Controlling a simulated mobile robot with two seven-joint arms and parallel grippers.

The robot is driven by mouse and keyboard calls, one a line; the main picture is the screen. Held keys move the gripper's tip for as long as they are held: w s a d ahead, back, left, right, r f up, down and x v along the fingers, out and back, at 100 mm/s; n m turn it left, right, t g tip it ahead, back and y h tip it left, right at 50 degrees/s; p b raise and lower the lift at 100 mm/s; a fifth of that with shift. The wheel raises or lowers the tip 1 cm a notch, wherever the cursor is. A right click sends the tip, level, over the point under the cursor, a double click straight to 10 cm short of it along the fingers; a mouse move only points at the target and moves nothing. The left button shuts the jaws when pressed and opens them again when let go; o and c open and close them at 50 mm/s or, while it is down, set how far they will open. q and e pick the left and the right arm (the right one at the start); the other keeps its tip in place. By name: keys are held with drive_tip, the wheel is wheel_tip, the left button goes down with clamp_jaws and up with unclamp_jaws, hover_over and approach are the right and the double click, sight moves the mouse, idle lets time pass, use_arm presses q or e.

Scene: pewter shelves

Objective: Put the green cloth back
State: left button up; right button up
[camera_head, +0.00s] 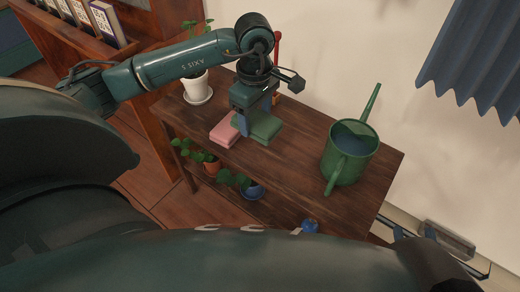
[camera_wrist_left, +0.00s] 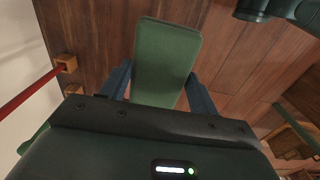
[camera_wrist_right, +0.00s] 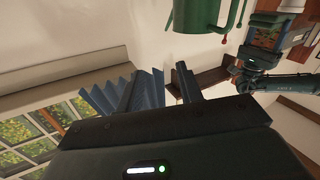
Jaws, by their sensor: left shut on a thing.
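The green cloth (camera_head: 265,128), a folded pad, is at my left gripper (camera_head: 252,120) over the wooden shelf top. In the left wrist view, the green cloth (camera_wrist_left: 167,55) sits between the two blue fingers of my left gripper (camera_wrist_left: 160,85), which is shut on it. Whether the cloth touches the wood is unclear. A pink folded cloth (camera_head: 224,132) lies just left of it. My right gripper (camera_wrist_right: 156,82) is open and empty, seen only in the right wrist view.
A green watering can (camera_head: 349,160) stands at the right of the wooden shelf unit (camera_head: 300,150). A white pot (camera_head: 197,90) with a plant stands at the back left. Potted plants sit on the lower shelf. A blue curtain (camera_head: 475,60) hangs at right. Bare wood lies between cloth and can.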

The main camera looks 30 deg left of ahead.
sight(256, 119)
use_arm(q)
wheel_tip(256, 119, down, 5)
drive_tip(key=shift+f+b, duration=0.1)
drive_tip(key=shift+b, duration=0.4)
wheel_tip(256, 119, down, 4)
drive_tip(key=shift+r+b, duration=0.1)
drive_tip(key=shift+b, duration=0.45)
drive_tip(key=o, duration=0.9)
drive_tip(key=shift+r, duration=0.1)
use_arm(e)
drive_tip(key=shift+s+a+n+t+y, duration=0.3)
drive_tip(key=shift+a+n+t+y, duration=0.25)
drive_tip(key=shift+y, duration=0.25)
use_arm(q)
wheel_tip(256, 119, up, 11)
drive_tip(key=p, duration=0.3)
drive_tip(key=shift+s+r, duration=0.1)
drive_tip(key=shift+r, duration=0.4)
use_arm(e)
drive_tip(key=shift+w+d+m+g+h, duration=0.25)
drive_tip(key=shift+d+m+g+h, duration=0.55)
drive_tip(key=shift+h, duration=0.3)
drive_tip(key=shift+a, duration=0.1)
